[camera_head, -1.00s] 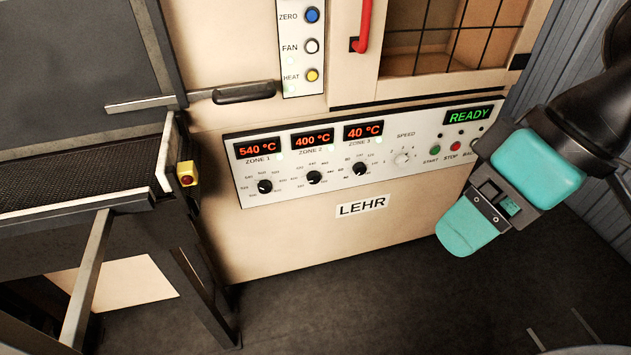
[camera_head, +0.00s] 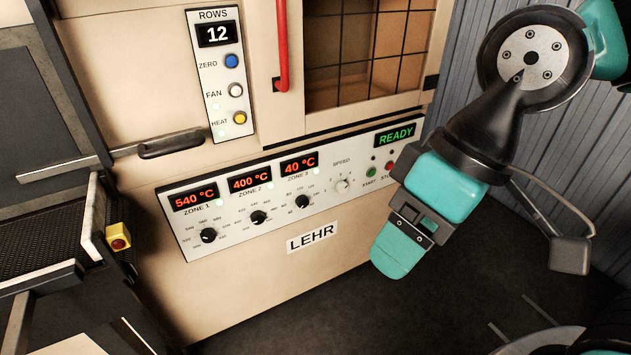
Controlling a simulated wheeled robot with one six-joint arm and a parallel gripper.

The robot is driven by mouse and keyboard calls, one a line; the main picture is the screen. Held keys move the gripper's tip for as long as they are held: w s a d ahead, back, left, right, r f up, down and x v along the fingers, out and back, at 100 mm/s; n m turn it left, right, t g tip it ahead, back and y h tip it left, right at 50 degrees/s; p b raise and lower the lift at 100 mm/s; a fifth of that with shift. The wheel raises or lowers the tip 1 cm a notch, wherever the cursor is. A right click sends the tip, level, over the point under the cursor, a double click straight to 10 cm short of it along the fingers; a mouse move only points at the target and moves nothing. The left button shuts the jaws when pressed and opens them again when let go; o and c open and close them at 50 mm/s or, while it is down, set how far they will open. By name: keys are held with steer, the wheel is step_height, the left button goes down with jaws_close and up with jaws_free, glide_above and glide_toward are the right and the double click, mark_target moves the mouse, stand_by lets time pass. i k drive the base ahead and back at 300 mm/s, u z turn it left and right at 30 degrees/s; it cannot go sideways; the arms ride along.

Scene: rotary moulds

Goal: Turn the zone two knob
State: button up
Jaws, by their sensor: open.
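The zone two knob (camera_head: 259,218) is a small black dial on the white control panel (camera_head: 313,224) of the lehr, below the red 400 °C display (camera_head: 250,180). It sits between the zone one knob (camera_head: 208,236) and the zone three knob (camera_head: 302,201). My gripper (camera_head: 396,262) is teal and black, in front of the panel's right end and lower than the knobs. It is apart from the zone two knob, to its right. It is open, with nothing seen in it. It hides part of the panel's right end.
A red handle (camera_head: 282,50) is above. A conveyor with a yellow-boxed red button (camera_head: 118,238) stands left. Dark floor is clear below.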

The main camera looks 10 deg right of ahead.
mark_target(258, 218)
steer(key=z, duration=1.7)
steer(key=k, duration=1)
steer(key=u, duration=1.7)
steer(key=i, duration=0.5)
steer(key=z, duration=0.05)
